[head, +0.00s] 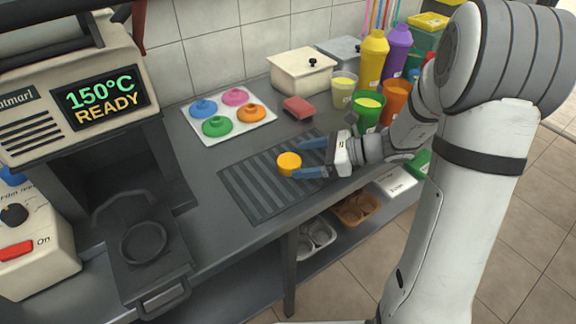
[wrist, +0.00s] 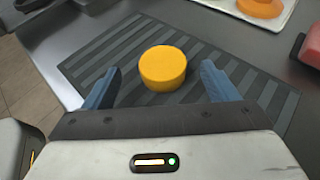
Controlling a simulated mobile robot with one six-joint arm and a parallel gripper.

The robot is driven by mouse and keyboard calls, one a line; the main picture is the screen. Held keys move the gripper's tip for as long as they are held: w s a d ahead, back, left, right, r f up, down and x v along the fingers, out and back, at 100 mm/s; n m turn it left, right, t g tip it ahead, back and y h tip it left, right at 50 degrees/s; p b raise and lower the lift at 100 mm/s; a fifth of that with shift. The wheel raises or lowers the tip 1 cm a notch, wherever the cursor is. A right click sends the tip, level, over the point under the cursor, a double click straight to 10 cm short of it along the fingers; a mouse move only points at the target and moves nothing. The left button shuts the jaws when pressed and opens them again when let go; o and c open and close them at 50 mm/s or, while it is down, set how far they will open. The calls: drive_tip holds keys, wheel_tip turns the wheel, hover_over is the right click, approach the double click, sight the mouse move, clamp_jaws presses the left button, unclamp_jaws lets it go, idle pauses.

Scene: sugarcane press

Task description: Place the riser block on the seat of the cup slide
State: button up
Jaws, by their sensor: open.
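A yellow-orange round block (head: 289,163), which I take to be the riser block, stands on the dark ribbed mat (head: 240,190). It also shows in the wrist view (wrist: 163,73), just ahead of and between my blue fingertips. My gripper (head: 301,158) is open, with one finger to each side of the block and a visible gap on both sides in the wrist view. The cup slide (head: 165,270), a dark piece with a round ring seat (head: 145,243), sticks out below the machine at the left. The ring looks empty.
A white tray (head: 190,113) with several coloured lids and a red block (head: 298,108) lie behind the mat. Cups and bottles, including a green cup (head: 367,115), stand at the right near my arm. The counter between mat and machine is clear.

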sight(289, 161)
drive_tip(key=x, duration=0.3)
drive_tip(key=shift+a+f, duration=0.2)
drive_tip(key=c, duration=1.2)
drive_tip(key=shift+o, duration=0.2)
drive_tip(key=shift+r, duration=0.1)
